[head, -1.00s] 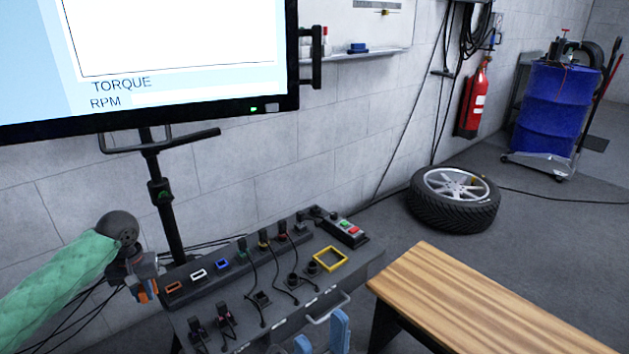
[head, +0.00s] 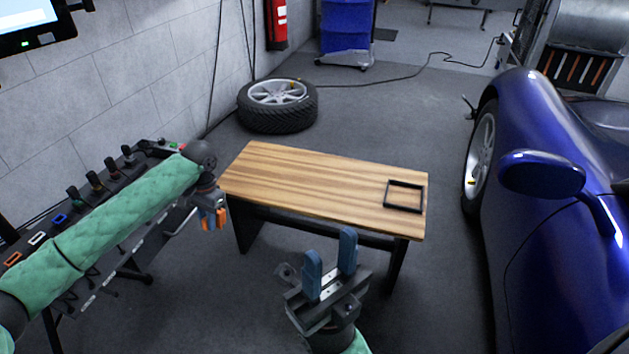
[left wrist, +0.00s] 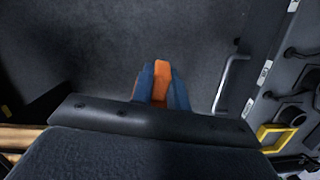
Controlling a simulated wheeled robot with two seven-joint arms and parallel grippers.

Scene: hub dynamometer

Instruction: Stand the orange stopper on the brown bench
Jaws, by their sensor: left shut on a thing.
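The orange stopper (left wrist: 161,82) is between the blue fingers of my left gripper (left wrist: 162,85) in the left wrist view, which is shut on it. In the head view the left gripper (head: 213,219) hangs over the floor, in front of the left end of the brown bench (head: 300,178). A bit of orange shows between its fingers there; most of the stopper is hidden. The bench top is bare except for a black square frame (head: 405,196) near its right end. My right gripper (head: 331,266) is open and empty, in front of the bench.
A dark console (head: 100,228) with plugs and coloured frames stands at the left, beside my left arm. A tyre (head: 277,105) lies on the floor behind the bench. A blue car (head: 570,210) stands at the right.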

